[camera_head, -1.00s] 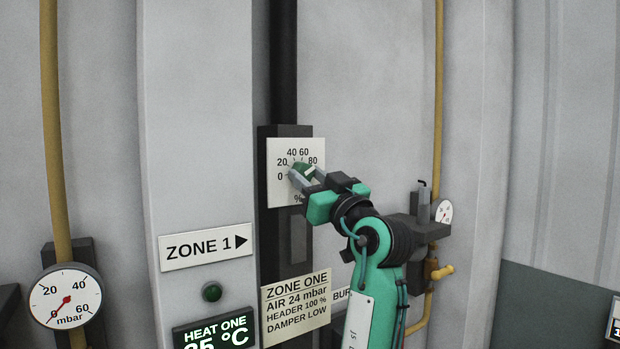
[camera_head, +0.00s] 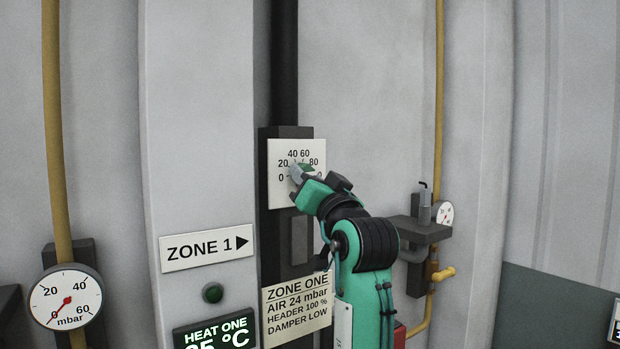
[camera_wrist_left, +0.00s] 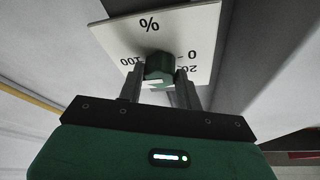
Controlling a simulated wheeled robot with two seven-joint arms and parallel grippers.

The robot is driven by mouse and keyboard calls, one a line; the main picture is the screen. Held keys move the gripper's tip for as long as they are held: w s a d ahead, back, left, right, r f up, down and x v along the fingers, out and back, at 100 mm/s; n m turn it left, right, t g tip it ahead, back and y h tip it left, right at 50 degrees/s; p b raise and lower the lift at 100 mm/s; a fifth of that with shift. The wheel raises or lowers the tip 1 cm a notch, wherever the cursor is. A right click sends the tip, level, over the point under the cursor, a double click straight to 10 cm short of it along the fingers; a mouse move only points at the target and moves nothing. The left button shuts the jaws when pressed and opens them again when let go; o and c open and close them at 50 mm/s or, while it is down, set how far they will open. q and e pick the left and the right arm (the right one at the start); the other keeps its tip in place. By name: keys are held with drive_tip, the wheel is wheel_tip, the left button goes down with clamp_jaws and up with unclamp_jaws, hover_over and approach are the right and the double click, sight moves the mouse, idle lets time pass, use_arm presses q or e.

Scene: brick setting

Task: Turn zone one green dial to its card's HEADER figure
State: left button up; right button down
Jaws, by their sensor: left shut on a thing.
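The green dial (camera_head: 306,168) sits on a white percent plate (camera_head: 276,195) with figures 0, 20, 40, 60, 80 and 100 around it. My left gripper (camera_head: 298,174) is shut on the dial, reaching in from the lower right. In the left wrist view the dial (camera_wrist_left: 159,66) stands between the two fingers, with the plate (camera_wrist_left: 190,22) behind it upside down. A white mark shows on the dial, but its exact setting is hard to read. The zone one card (camera_head: 296,308) below reads AIR 24 mbar, HEADER 100 %, DAMPER LOW. My right gripper is not in view.
A mbar gauge (camera_head: 66,297) is further left. A yellow pipe (camera_head: 438,100) with a small gauge (camera_head: 444,214) stands right of my arm.

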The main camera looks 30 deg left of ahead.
use_arm(q)
drive_tip(key=shift+s+r+m+t+h+p, duration=0.15)
drive_tip(key=shift+m+t+h+p, duration=0.5)
drive_tip(key=shift+m, duration=1.05)
drive_tip(key=o, duration=1)
drive_tip(key=shift+a, duration=0.1)
